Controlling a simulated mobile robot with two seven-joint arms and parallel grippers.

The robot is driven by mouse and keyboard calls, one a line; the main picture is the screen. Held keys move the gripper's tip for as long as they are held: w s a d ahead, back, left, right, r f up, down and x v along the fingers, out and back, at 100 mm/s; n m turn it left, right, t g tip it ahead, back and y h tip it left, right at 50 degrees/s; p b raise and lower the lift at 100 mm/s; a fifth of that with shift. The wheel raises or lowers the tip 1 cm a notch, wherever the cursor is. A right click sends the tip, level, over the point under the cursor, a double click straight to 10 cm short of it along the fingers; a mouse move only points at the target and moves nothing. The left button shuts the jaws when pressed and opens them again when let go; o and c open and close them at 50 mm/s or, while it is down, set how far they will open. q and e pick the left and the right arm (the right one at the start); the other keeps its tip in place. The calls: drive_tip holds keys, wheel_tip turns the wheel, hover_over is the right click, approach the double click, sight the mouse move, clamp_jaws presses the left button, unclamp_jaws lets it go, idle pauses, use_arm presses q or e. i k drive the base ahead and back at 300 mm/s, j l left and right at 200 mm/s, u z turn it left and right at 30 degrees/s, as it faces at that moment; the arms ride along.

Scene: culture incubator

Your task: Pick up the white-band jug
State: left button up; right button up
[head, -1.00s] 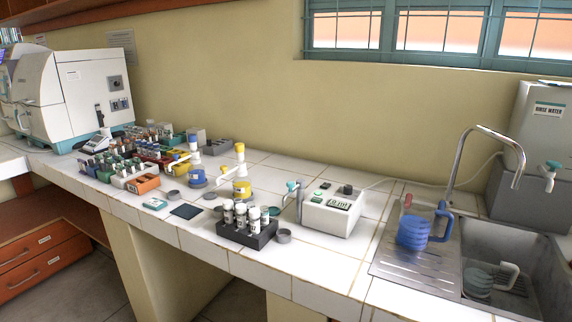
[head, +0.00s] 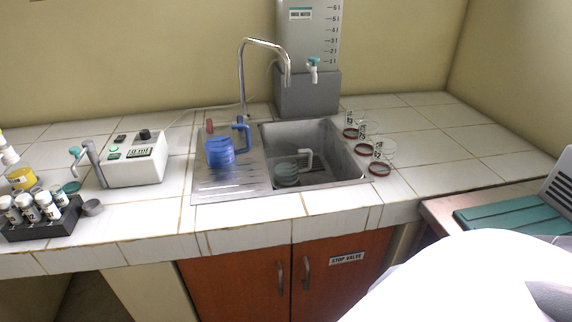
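A blue jug (head: 219,152) with a blue handle stands on the sink's ribbed drainboard (head: 228,185). A second jug (head: 286,174), grey-green with a whitish handle, is down in the sink basin (head: 330,179). I cannot make out a clear white band on either jug. Neither of my grippers is in view.
A tall tap (head: 243,75) and a rinse-water tank (head: 309,90) stand behind the sink. Red-rimmed clear containers (head: 379,168) stand right of it. A white device (head: 137,162) and a dark rack of vials (head: 42,222) are at left.

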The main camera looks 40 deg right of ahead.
sight(293, 163)
drive_tip(key=z, duration=1.3)
